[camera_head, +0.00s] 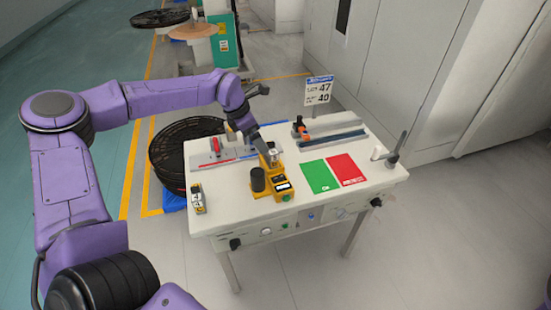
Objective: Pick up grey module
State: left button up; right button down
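My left arm reaches in from the left, and its gripper (266,147) points down at the back end of a yellow device (283,190) on the white table (235,213). A small light grey piece (274,155) shows at the fingertips; whether it is the grey module, and whether it is gripped, I cannot tell. The fingers are too small to read. A black cylinder (258,180) stands at the left of the yellow device. A small grey, yellow and black item (198,197) lies near the table's left edge. My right gripper is not in view.
A green card (318,176) and a red card (346,169) lie right of the device. Grey rail fixtures (330,134) and a sign (318,90) stand behind. A white roll and dark post (395,150) are at the right edge. A black reel (172,150) lies left of the table.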

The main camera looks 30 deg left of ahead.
aim_at(271, 153)
pick_arm(q)
jog(key=x, duration=0.2)
jog(key=p+x, duration=0.1)
jog(key=x, duration=0.2)
jog(key=shift+w+a+r, duration=0.1)
jog(key=shift+w, duration=0.2)
jog(key=shift+f, duration=0.35)
jog(key=shift+w+f+p, duration=0.15)
jog(key=shift+f+p, duration=0.1)
jog(key=shift+p, duration=0.15)
jog(key=x, duration=0.2)
jog(key=p+x, duration=0.1)
jog(key=x, duration=0.2)
jog(key=shift+w+r+p, duration=0.15)
jog(key=shift+w+p, duration=0.15)
